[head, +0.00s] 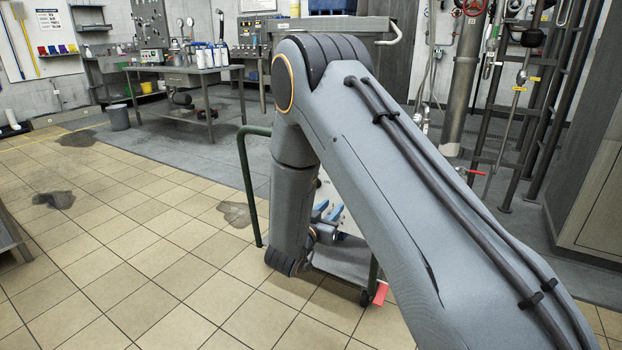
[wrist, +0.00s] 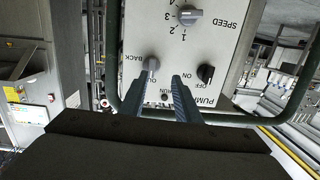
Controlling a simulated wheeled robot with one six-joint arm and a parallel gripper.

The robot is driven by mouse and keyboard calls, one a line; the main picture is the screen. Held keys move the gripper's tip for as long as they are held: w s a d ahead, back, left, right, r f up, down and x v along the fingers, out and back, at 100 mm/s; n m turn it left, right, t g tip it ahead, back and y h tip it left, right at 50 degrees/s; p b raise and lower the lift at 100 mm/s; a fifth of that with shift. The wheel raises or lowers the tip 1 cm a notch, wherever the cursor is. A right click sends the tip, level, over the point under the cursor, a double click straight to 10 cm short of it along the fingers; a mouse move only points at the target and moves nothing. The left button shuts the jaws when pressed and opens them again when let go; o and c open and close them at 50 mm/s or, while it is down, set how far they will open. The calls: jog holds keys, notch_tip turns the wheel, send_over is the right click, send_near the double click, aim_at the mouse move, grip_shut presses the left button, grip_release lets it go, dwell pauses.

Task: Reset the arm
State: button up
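My arm stands bent across the head view, with the elbow high and the forearm hanging down. My gripper (wrist: 155,80) shows in the wrist view as two blue-grey fingers spread apart with nothing between them. It faces a light control panel (wrist: 138,30) whose lettering appears upside down. A grey knob marked BACK (wrist: 152,64) shows just beyond and between the fingertips; I cannot tell the distance. A grey SPEED knob (wrist: 189,16) and a black pump knob (wrist: 206,73) are also on the panel. In the head view the blue fingers (head: 325,212) show partly behind my forearm.
A green tubular frame (head: 247,185) stands around the panel, close to my forearm. A metal workbench (head: 185,78) with bottles is at the back left, a grey bucket (head: 118,117) beside it. Pipes (head: 463,75) and racks fill the right. The tiled floor at left is open, with dark stains.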

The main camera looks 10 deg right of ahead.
jog(key=s+a+r+n+g+y, duration=0.45)
jog(key=a+r+y, duration=0.25)
jog(key=a+y, duration=0.35)
jog(key=s+r+n+g+y, duration=0.1)
jog(key=s+r+n+g, duration=0.15)
jog(key=s, duration=0.95)
jog(key=s+r+n+g+y, duration=0.15)
jog(key=s+g, duration=0.25)
jog(key=s, duration=0.8)
jog(key=s+d+r+n+g+h, duration=0.1)
jog(key=s+d+g+h, duration=0.15)
jog(key=s, duration=0.45)
jog(key=s+d+r+g+h, duration=0.1)
jog(key=s+d, duration=0.3)
jog(key=s, duration=0.4)
jog(key=d+r+m+p, duration=0.3)
jog(key=d+r+p, duration=0.6)
jog(key=p, duration=1)
notch_tip(320, 180, up, 2)
jog(key=shift+w+d+r+p, duration=0.1)
jog(key=shift+w+d+p, duration=0.05)
jog(key=shift+d+p, duration=0.25)
jog(key=shift+w, duration=0.1)
